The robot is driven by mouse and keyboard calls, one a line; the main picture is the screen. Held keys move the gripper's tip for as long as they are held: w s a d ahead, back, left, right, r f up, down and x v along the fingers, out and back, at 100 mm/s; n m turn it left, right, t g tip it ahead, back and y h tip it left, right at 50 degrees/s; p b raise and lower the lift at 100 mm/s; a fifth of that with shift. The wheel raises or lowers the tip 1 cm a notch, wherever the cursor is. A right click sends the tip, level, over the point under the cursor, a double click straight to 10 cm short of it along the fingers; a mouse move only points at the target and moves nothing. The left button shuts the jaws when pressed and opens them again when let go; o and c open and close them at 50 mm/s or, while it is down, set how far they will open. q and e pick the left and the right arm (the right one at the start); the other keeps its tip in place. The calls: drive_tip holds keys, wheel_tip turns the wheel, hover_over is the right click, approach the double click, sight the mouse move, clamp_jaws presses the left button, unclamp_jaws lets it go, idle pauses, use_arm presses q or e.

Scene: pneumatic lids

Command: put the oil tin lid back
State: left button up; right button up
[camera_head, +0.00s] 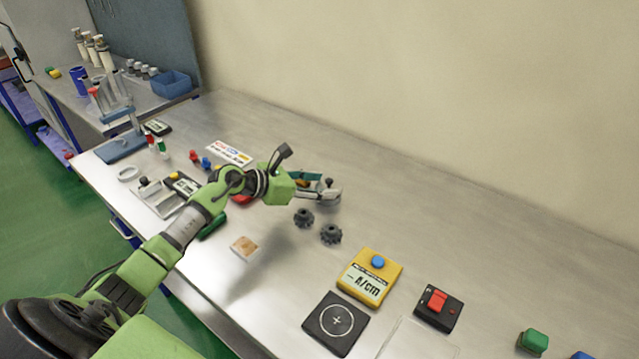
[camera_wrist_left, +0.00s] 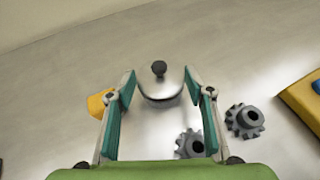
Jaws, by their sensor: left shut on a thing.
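My left gripper (camera_head: 318,187) reaches in from the left over the middle of the table, its teal fingers pointing away from the arm. In the left wrist view the two fingers (camera_wrist_left: 159,84) stand on either side of a round silver lid (camera_wrist_left: 160,90) with a dark knob (camera_wrist_left: 158,69), and are shut on it. The lid also shows as a shiny rim at the fingertips in the head view (camera_head: 327,198). Whether anything is under the lid is hidden. I cannot make out the oil tin for certain. My right gripper is out of view.
Two dark gears (camera_head: 303,217) (camera_head: 331,234) lie close to the gripper. A yellow object (camera_wrist_left: 98,103) is beside the left finger. A yellow box with a blue button (camera_head: 370,277), a black pad (camera_head: 336,322) and a red-switch box (camera_head: 438,307) stand nearer.

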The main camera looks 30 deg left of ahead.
use_arm(q)
drive_tip(key=shift+f, duration=0.15)
drive_tip(key=shift+f, duration=0.1)
drive_tip(key=shift+f+b, duration=0.3)
drive_tip(key=shift+b, duration=0.1)
drive_tip(key=o, duration=0.9)
